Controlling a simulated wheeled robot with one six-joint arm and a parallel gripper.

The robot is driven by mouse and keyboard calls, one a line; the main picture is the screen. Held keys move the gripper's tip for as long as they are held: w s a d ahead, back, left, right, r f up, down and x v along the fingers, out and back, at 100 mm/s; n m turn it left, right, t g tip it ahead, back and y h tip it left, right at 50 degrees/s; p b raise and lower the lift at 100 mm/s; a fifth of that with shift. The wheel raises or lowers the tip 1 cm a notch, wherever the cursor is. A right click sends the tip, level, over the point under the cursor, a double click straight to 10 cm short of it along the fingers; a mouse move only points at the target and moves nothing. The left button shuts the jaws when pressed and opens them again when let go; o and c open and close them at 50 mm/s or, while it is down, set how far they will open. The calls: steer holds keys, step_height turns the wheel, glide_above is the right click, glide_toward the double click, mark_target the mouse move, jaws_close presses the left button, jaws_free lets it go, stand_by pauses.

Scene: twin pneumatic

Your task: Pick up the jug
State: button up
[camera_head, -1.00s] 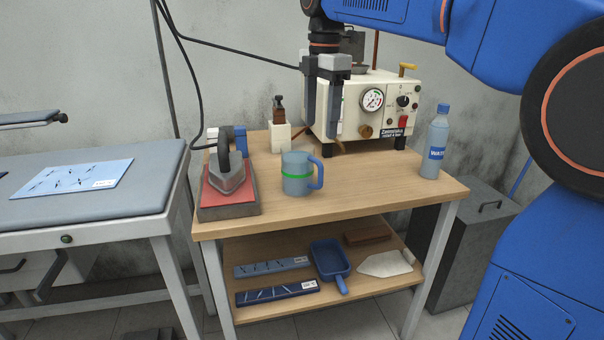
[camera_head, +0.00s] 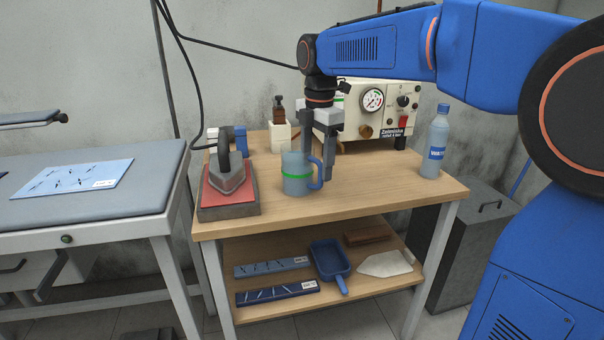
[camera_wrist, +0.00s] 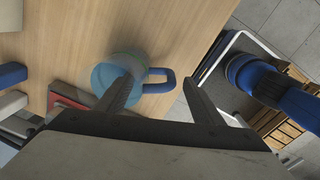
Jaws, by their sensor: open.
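The jug (camera_head: 296,175) is a blue-grey mug with a green band and a blue handle on its right side. It stands upright on the wooden table top (camera_head: 390,190). My gripper (camera_head: 316,180) is open and points down at the jug's right side, with its fingers low by the handle. In the wrist view the jug (camera_wrist: 118,80) lies near the left finger, and its handle (camera_wrist: 160,80) reaches into the space between the fingertips (camera_wrist: 160,80). I cannot tell whether a finger touches the jug.
An iron (camera_head: 225,178) on a red pad stands left of the jug. A white steam machine (camera_head: 385,105) and a white holder with a brown bottle (camera_head: 280,132) are behind. A water bottle (camera_head: 436,145) stands at the right. The table front is clear.

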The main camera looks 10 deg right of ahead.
step_height(320, 180, down, 6)
steer(key=shift+w+r, duration=0.1)
stand_by(0.4)
jaws_close()
